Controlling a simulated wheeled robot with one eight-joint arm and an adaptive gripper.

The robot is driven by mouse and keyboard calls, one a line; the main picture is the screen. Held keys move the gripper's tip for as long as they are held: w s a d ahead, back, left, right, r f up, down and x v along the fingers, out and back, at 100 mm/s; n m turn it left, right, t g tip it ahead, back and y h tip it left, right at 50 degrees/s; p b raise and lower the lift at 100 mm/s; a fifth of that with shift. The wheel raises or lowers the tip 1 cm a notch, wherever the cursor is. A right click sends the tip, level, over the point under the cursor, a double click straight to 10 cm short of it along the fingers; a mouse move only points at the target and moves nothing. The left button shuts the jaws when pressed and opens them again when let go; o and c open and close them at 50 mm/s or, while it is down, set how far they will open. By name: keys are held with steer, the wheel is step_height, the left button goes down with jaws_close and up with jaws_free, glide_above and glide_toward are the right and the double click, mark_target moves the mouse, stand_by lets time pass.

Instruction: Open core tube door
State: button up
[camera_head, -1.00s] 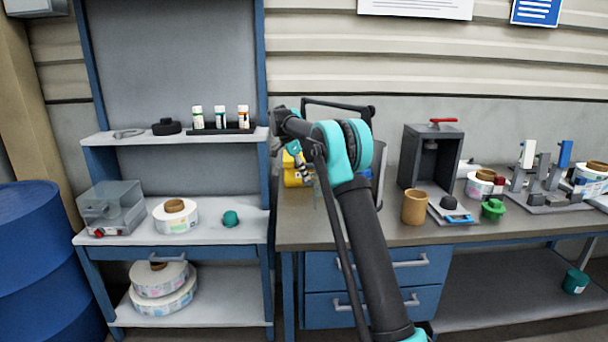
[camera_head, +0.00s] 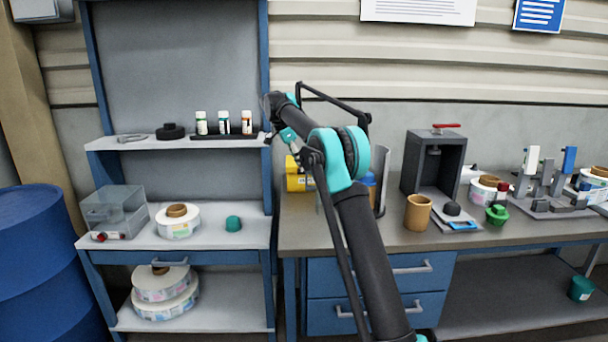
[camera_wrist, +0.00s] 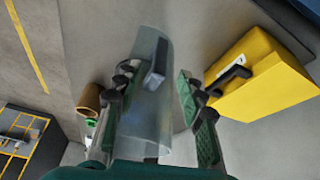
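A curved, see-through panel (camera_wrist: 152,95) with a grey handle (camera_wrist: 156,62), which looks like the core tube door, stands between the fingers of my gripper (camera_wrist: 155,72) in the wrist view. The fingers are apart, one on each side of the panel, with a visible gap on the right. I cannot tell whether the left finger touches it. In the head view my arm hides most of this area. A tall grey curved piece (camera_head: 381,178) shows just right of my arm's elbow, perhaps part of the core tube.
A yellow box (camera_wrist: 262,80) stands close to the right finger; it also shows in the head view (camera_head: 299,180). A brown core (camera_head: 418,212), a dark press (camera_head: 410,160) and a green piece (camera_head: 496,214) stand to the right on the bench. A shelf unit (camera_head: 105,145) stands left.

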steer(key=shift+v, duration=2.15)
steer(key=s+d+f+n+y, duration=0.1)
steer(key=s+d+f+n, duration=0.25)
steer(key=s, duration=0.35)
steer(key=s+d+f+n+t+y, duration=0.1)
steer(key=s+d+f+n, duration=0.1)
steer(key=s+d+f, duration=0.3)
steer(key=s+d+f+n+y, duration=0.1)
steer(key=s+d+f+n, duration=0.2)
steer(key=s, duration=0.5)
steer(key=s+d+f+n, duration=0.2)
steer(key=s+f, duration=0.4)
steer(key=s, duration=0.4)
steer(key=s+d+f+n+t, duration=0.1)
steer(key=s+f, duration=0.4)
steer(key=s, duration=0.5)
steer(key=s+d+f+n+t+y, duration=0.1)
steer(key=s+f+n, duration=0.3)
steer(key=s, duration=0.6)
step_height(320, 180, down, 3)
steer(key=shift+d+r, duration=0.2)
steer(key=shift+d, duration=0.6)
